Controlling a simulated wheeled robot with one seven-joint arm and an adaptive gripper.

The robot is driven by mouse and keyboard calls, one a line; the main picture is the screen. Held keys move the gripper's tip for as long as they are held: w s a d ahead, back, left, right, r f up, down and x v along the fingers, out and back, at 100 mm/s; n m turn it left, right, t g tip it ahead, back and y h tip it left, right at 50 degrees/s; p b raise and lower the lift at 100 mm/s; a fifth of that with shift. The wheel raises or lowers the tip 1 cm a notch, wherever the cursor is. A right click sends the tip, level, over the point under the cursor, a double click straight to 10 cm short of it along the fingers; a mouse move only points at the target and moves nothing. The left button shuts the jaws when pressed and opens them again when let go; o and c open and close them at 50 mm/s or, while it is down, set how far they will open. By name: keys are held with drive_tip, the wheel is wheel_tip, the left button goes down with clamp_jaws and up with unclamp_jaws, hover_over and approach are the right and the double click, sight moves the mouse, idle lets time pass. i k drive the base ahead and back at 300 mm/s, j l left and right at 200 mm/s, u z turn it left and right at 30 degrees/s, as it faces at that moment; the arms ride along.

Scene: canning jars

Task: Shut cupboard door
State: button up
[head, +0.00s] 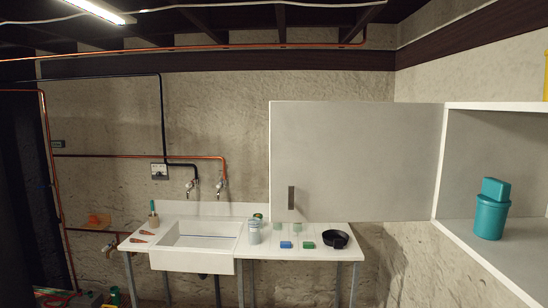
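The cupboard (489,107) is a white-edged box on the right wall. Its grey door (355,160) stands wide open, swung out to the left, hinged at the cupboard's left edge. A dark upright handle (291,197) sits near the door's lower free corner. A teal lidded tub (491,215) stands inside on the cupboard floor, apart from the door. My gripper is not in view.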

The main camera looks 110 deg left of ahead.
sight(344, 162)
drive_tip(key=k+j+u, duration=0.25)
drive_tip(key=j, duration=0.2)
drive_tip(key=k+j+u, duration=0.1)
drive_tip(key=j+u, duration=0.15)
drive_tip(key=j, duration=0.25)
drive_tip(key=k+j+u, duration=0.1)
drive_tip(key=j+u, duration=0.2)
drive_tip(key=j, duration=0.2)
drive_tip(key=j+u, duration=0.25)
drive_tip(key=j, duration=0.3)
drive_tip(key=k+j, duration=0.1)
drive_tip(key=j, duration=1.05)
drive_tip(key=k+j+u, duration=0.1)
drive_tip(key=j, duration=1.05)
drive_tip(key=k+j, duration=0.1)
drive_tip(key=j, duration=0.25)
drive_tip(key=k+j, duration=0.1)
drive_tip(key=j, duration=0.2)
drive_tip(key=k+j, duration=0.1)
drive_tip(key=j, duration=0.25)
